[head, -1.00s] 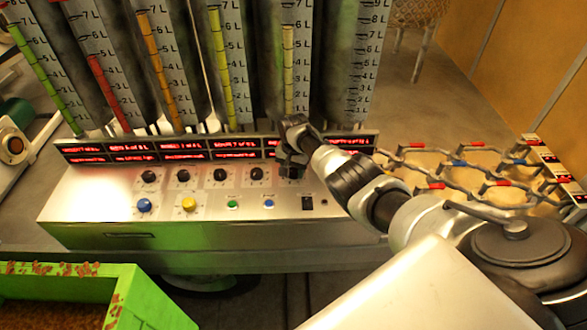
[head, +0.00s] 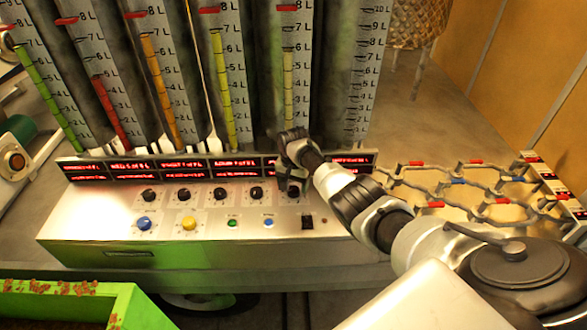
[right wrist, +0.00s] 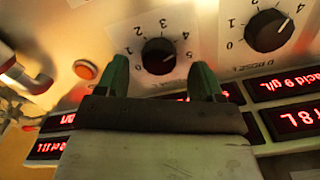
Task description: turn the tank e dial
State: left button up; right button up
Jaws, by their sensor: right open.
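The tank e dial is a black round knob on a white plate with numbers, between my two fingertips in the right wrist view (right wrist: 158,56). Its pointer mark is hard to read. The neighbouring dial (right wrist: 268,30), labelled D DOSE, sits to its right there. In the head view my right gripper (head: 291,187) is over the right end of the upper row of black dials and hides the tank e dial. My right gripper (right wrist: 160,80) is open, its green-edged fingers either side of the knob; I cannot tell whether they touch it. My left gripper is out of view.
Several tall tanks with level scales (head: 228,100) stand behind the red displays (head: 160,168). Blue (head: 144,223) and yellow (head: 189,223) knobs and small buttons are lower on the panel. A honeycomb rack (head: 450,190) is at right, a green bin (head: 145,308) at lower left.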

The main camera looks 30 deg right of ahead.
aim_at(293, 190)
notch_tip(293, 190, up, 9)
dwell(0.3)
jog(key=shift+s+f, duration=0.1)
jog(key=shift+f, duration=0.1)
